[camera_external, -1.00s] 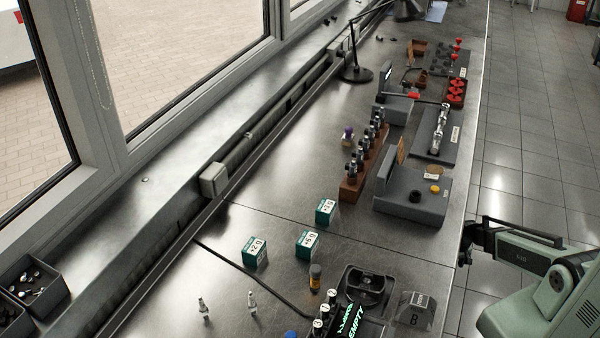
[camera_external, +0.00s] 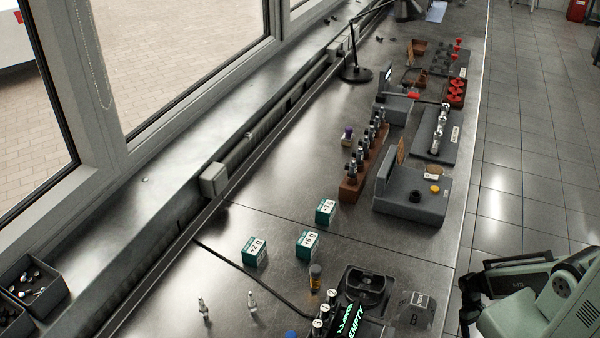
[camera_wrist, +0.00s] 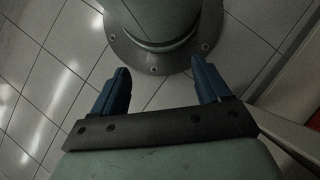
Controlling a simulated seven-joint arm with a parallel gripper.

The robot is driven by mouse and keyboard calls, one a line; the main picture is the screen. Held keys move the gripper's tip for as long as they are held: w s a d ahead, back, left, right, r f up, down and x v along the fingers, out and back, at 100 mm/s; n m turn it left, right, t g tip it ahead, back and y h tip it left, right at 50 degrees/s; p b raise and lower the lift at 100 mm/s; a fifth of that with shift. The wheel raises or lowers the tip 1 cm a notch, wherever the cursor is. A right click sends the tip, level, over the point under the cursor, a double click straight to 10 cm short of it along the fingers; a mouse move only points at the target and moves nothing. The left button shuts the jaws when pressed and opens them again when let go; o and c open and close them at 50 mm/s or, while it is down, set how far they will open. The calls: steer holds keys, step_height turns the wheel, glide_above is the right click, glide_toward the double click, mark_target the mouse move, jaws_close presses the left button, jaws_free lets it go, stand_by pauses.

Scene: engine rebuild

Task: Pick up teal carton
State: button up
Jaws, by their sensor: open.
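Three small teal cartons with white number labels stand on the metal workbench. One teal carton (camera_external: 255,251) is at the left, one teal carton (camera_external: 307,245) is in the middle, and one teal carton (camera_external: 325,212) is farther back. My gripper (camera_wrist: 162,88) is open and empty in the wrist view, its two dark blue fingers apart over the tiled floor and my base. In the external view my gripper (camera_external: 468,300) is off the bench's right edge, well away from the cartons. No carton shows in the wrist view.
An orange-capped bottle (camera_external: 315,277) and a black tray (camera_external: 366,287) stand in front of the cartons. A grey block marked B (camera_external: 415,310) is near the right edge. A wooden rack (camera_external: 352,187) and grey stand (camera_external: 420,205) are behind. Bench left of the cartons is largely clear.

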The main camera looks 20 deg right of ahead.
steer(key=shift+o, duration=0.5)
steer(key=shift+o, duration=1.2)
